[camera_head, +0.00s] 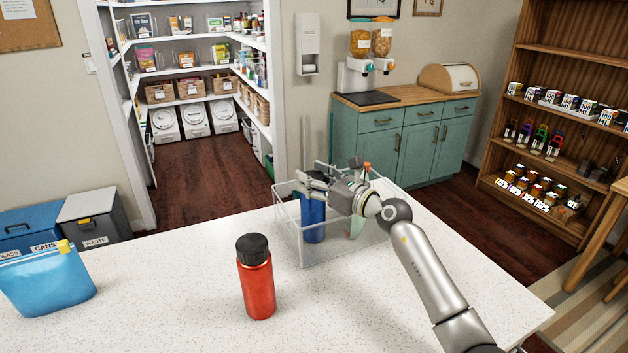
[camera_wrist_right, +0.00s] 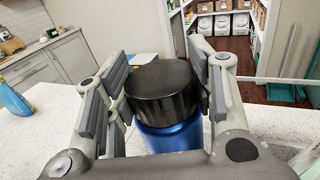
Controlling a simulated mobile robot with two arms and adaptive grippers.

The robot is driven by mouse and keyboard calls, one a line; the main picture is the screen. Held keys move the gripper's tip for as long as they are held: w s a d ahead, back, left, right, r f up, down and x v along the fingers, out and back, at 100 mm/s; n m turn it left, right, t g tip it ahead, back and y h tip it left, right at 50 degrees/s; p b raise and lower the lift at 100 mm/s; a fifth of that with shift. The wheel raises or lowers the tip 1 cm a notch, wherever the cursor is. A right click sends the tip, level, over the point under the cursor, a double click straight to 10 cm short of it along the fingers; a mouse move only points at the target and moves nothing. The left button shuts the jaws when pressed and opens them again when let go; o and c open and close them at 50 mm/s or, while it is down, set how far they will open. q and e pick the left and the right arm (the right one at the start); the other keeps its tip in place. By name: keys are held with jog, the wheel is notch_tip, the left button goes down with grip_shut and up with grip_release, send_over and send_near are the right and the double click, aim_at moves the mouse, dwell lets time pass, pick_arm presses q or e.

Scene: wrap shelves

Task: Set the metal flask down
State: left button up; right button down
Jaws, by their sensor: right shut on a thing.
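A blue flask (camera_head: 312,218) with a black cap is at the clear bin (camera_head: 284,238) on the white counter. It looks upright and shows through the bin's see-through walls; I cannot tell whether its base touches anything. My right gripper (camera_head: 318,180) is shut on the flask near its top. In the right wrist view the black cap (camera_wrist_right: 162,92) sits between the fingers, with the blue body (camera_wrist_right: 172,137) below. A red flask (camera_head: 256,282) with a black cap stands upright on the counter, left of the bin. My left gripper is not in view.
A light blue pouch (camera_head: 48,283) with a yellow clip stands at the counter's left. The counter (camera_head: 185,290) is clear between pouch and red flask. Waste bins (camera_head: 95,216), a teal cabinet (camera_head: 405,140) and a wooden shelf (camera_head: 560,50) stand beyond.

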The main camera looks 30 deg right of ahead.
jog(key=c, duration=0.5)
grip_release()
jog(key=shift+f, duration=0.1)
jog(key=shift+s, duration=0.1)
jog(key=shift+s+d+f, duration=0.1)
jog(key=shift+s+d, duration=0.05)
jog(key=shift+s, duration=0.15)
jog(key=b+v, duration=0.2)
jog(key=v, duration=0.7)
jog(key=shift+s+d, duration=0.15)
jog(key=shift+s, duration=0.15)
jog(key=shift+v, duration=0.75)
